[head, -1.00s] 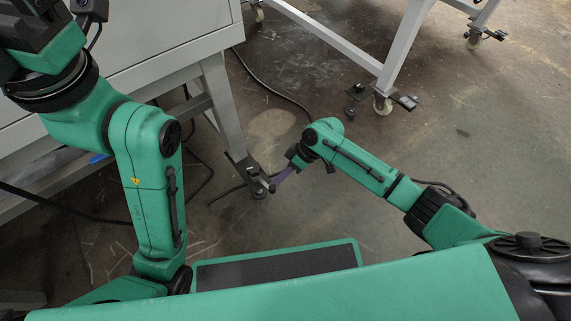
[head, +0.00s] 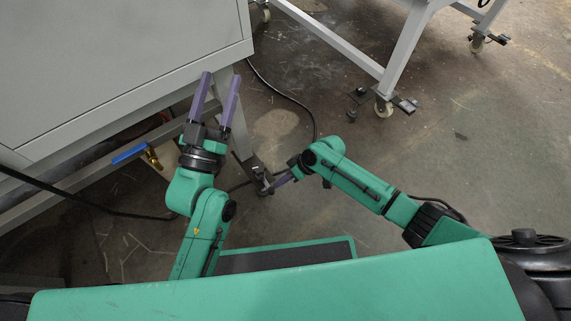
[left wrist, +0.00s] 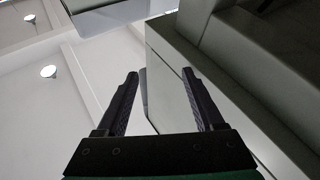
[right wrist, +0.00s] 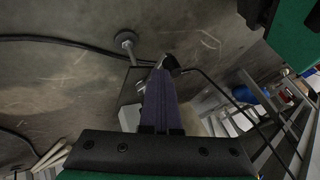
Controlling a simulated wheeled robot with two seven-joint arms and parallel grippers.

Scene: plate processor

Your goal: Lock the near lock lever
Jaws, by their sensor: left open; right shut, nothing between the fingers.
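The near lock lever is a small dark piece with a pale metal part (head: 258,175) at the foot of the grey machine's leg, low near the floor. My right gripper (head: 271,188) is shut and empty, with its fingertips right beside this lever. In the right wrist view the shut purple fingers (right wrist: 160,75) point at a black-ended piece (right wrist: 170,63); I cannot tell whether they touch it. My left gripper (head: 221,77) is open and empty, pointing up beside the grey machine's corner, well away from the lever. It also shows open in the left wrist view (left wrist: 160,74).
The grey machine (head: 110,60) fills the upper left, with a blue-handled valve (head: 130,153) below it. A second white frame (head: 345,45) on casters stands at the upper right. A black cable (head: 290,97) runs over the floor.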

